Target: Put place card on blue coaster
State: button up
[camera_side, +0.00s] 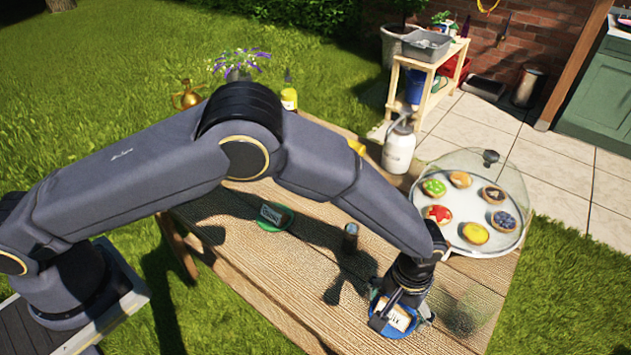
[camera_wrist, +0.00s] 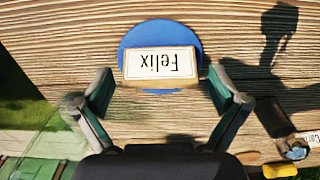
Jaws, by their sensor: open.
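A white place card with a tan edge, reading "Felix", lies on the blue coaster in the wrist view; the card (camera_wrist: 162,68) covers the coaster's lower middle, and blue coaster (camera_wrist: 160,32) shows beyond it. In the side view the card (camera_side: 399,318) and blue coaster (camera_side: 378,322) are at the table's near right, partly hidden by my gripper. My gripper (camera_wrist: 159,78) is open, with one finger on each side of the card and a visible gap to it on both sides. It also shows low over the coaster in the side view (camera_side: 402,307).
Another white card (camera_side: 271,214) rests on a green coaster (camera_side: 287,222) to the left. A small dark cylinder (camera_side: 350,238) stands mid-table. A glass-domed plate of tarts (camera_side: 512,246) and a white jug (camera_side: 398,150) stand behind.

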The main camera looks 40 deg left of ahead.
aim_at(397, 307)
jog(key=shift+r, duration=0.1)
notch_tip(397, 307, up, 12)
jog(key=f, duration=0.1)
jog(key=a+r+t+h, duration=0.1)
jog(key=a+r+t, duration=0.1)
jog(key=a+r, duration=1.8)
jog(key=s+a+r+t+y, duration=0.1)
jog(key=s+a+r+t, duration=0.1)
jog(key=s+a, duration=1.4)
jog(key=shift+a+t, duration=0.5)
jog(key=shift+t, duration=0.3)
